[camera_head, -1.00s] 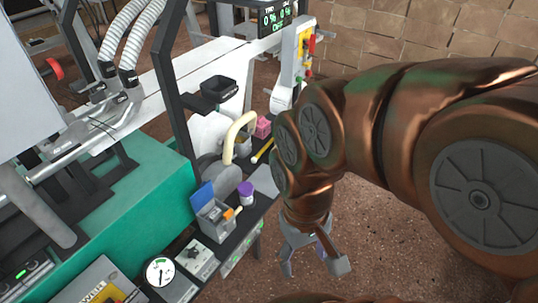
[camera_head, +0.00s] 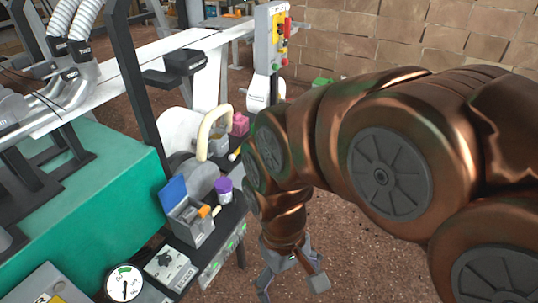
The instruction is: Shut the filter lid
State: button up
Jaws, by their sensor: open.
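A small grey box (camera_head: 196,231) sits on the dark shelf at the side of the machine. Its blue lid (camera_head: 173,193) stands raised at the box's back left edge, so the box is open; I take this to be the filter lid. Orange items show in the box's opening. My gripper (camera_head: 291,287) hangs fingers down to the right of the shelf, over the brown floor. Its fingers are apart with nothing between them. It is clear of the box and lid. My arm hides part of the area behind it.
A purple-topped jar (camera_head: 223,189) stands close to the right of the box. A cream curved handle (camera_head: 212,125) and a pink block (camera_head: 240,124) are behind it. A round gauge (camera_head: 124,283) is at the front. Open floor lies right of the shelf.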

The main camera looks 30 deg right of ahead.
aim_at(173, 193)
jog(key=z, duration=0.1)
jog(key=k, duration=0.45)
jog(key=u, duration=1.05)
jog(key=i, duration=1)
jog(key=u, duration=0.1)
